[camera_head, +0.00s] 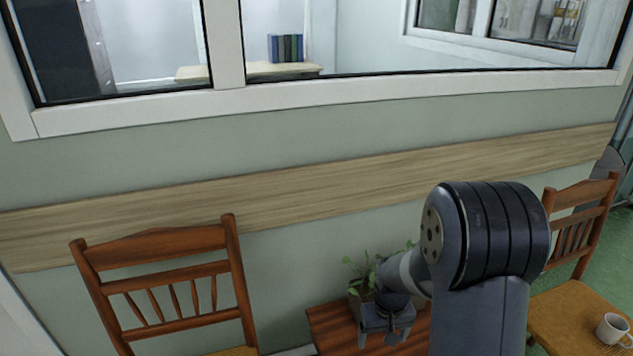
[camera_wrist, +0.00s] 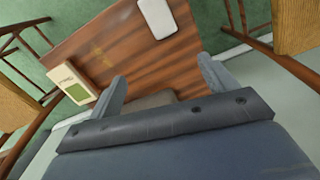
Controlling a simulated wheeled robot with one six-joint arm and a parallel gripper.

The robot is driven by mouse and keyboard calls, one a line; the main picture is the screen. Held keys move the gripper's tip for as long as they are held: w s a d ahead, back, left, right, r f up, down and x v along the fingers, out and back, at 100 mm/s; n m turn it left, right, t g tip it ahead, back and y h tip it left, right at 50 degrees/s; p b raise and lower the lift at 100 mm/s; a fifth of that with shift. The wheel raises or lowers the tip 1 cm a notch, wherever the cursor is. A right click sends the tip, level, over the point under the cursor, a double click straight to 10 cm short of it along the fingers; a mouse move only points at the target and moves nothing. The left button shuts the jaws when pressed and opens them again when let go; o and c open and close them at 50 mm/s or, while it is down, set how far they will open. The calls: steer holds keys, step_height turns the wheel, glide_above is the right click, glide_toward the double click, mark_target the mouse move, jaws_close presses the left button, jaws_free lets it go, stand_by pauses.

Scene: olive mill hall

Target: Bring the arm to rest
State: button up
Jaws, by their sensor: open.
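My gripper (camera_wrist: 162,84) shows in the wrist view with its two grey fingers spread apart and nothing held between them. It points toward a reddish wooden table top (camera_wrist: 130,58). In the head view my dark arm reaches in from the lower right, and its wrist end is over the small wooden table (camera_head: 330,322), in front of a potted plant (camera_head: 358,283). The arm hides part of the table and plant. A grey-brown shape (camera_wrist: 150,100) shows low between the fingers, partly hidden by the gripper body.
A pale box with a green patch (camera_wrist: 72,85) and a white flat item (camera_wrist: 157,17) are on the table. Wooden chairs stand left (camera_head: 160,262) and right (camera_head: 572,310) of it; the right seat bears a white mug (camera_head: 612,329). A wall with a window sill (camera_head: 330,92) is behind.

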step_height(320, 180, up, 12)
steer(key=w+m+p, duration=0.1)
steer(key=w+p, duration=0.1)
steer(key=p, duration=1.1)
steer(key=shift+w+m, duration=0.15)
steer(key=shift+m, duration=0.15)
steer(key=shift+f, duration=0.15)
